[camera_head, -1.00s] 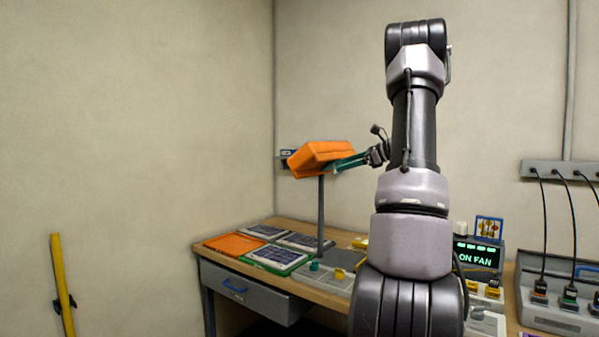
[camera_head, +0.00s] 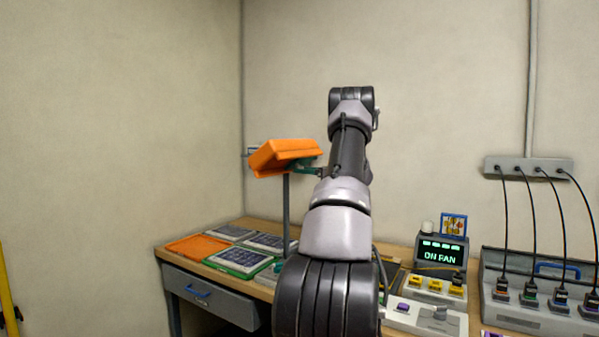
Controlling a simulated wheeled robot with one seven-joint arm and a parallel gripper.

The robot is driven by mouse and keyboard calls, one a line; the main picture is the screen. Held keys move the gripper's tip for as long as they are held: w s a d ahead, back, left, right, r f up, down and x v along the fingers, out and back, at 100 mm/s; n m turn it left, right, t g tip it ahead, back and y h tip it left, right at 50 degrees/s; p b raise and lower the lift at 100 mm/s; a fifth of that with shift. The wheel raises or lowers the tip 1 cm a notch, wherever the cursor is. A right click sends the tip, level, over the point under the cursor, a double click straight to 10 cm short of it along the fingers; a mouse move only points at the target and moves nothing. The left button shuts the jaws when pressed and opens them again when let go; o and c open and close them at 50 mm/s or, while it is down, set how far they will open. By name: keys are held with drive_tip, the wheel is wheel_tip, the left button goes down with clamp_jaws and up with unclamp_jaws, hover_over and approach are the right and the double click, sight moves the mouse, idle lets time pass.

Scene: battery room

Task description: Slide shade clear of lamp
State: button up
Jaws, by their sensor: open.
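An orange hood-like piece (camera_head: 284,155) sits tilted on top of a thin grey post (camera_head: 286,212) that rises from the bench. I take it for the lamp's head or shade; I cannot tell where shade and lamp part. My gripper (camera_head: 305,168), with teal fingers, is at the right lower edge of the orange piece. The fingers are small and partly hidden by my arm and the orange piece, so I cannot tell whether they touch it. My gripper is open.
The wooden bench (camera_head: 217,265) carries an orange tray (camera_head: 197,246) and dark panels, one green-framed (camera_head: 238,262). A yellow pole (camera_head: 6,290) stands far left.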

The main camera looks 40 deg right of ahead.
drive_tip(key=shift+x, duration=1.05)
clamp_jaws()
idle(0.7)
